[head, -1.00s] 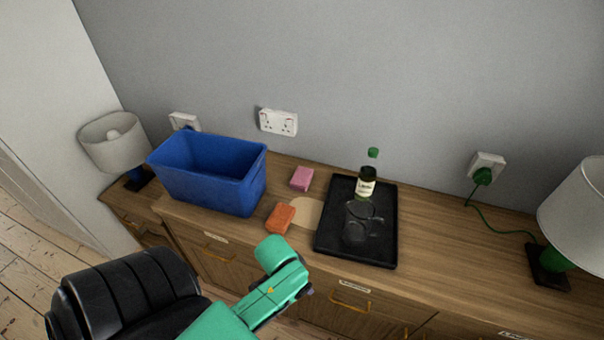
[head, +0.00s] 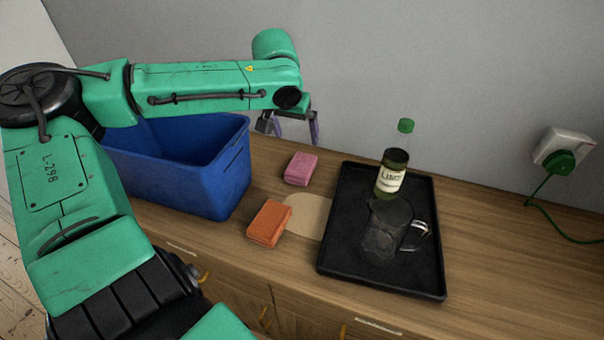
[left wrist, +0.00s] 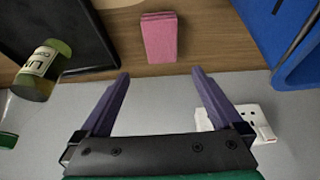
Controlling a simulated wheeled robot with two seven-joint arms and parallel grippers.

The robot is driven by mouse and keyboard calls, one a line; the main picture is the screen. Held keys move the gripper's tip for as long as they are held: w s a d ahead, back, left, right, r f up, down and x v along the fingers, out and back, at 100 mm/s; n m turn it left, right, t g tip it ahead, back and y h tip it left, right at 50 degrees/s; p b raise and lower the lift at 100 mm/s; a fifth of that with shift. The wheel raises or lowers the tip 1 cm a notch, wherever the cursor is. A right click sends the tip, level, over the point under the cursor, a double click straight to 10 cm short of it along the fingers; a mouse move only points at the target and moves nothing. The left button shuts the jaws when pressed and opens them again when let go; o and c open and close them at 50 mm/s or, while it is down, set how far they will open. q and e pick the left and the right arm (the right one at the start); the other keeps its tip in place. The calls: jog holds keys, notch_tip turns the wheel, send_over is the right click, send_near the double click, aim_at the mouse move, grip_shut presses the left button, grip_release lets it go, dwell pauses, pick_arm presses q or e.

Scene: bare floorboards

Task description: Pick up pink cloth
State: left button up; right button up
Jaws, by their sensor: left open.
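The pink cloth (head: 300,168) is a small folded block lying on the wooden cabinet top, between the blue bin and the black tray. It also shows in the left wrist view (left wrist: 159,38), ahead of the fingers and apart from them. My left gripper (head: 290,128) is above and behind the cloth near the wall, pointing down. In the left wrist view its two purple fingers (left wrist: 160,82) are spread with nothing between them. My right gripper is in neither view.
An orange cloth (head: 269,223) lies in front of the pink one, beside a tan board (head: 308,214). The blue bin (head: 215,180) stands left, partly behind my left arm. The black tray (head: 335,255) holds a bottle (head: 393,172) and a glass jug (head: 382,235). A socket (head: 562,148) is on the wall.

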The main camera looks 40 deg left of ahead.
pick_arm(q)
send_near(301, 164)
jog(key=shift+x, duration=0.9)
jog(key=x, duration=0.6)
jog(key=shift+f+b, duration=0.3)
jog(key=shift+f, duration=0.05)
jog(key=shift+w+a+f, duration=0.15)
jog(key=shift+w+f, duration=0.2)
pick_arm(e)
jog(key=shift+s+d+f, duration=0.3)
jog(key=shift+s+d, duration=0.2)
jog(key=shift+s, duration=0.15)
pick_arm(q)
jog(key=shift+s, duration=0.1)
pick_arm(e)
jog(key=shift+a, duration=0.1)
pick_arm(q)
jog(key=shift+f+b, duration=0.2)
jog(key=shift+b, duration=0.1)
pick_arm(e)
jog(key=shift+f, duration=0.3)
pick_arm(q)
jog(key=c, duration=1.2)
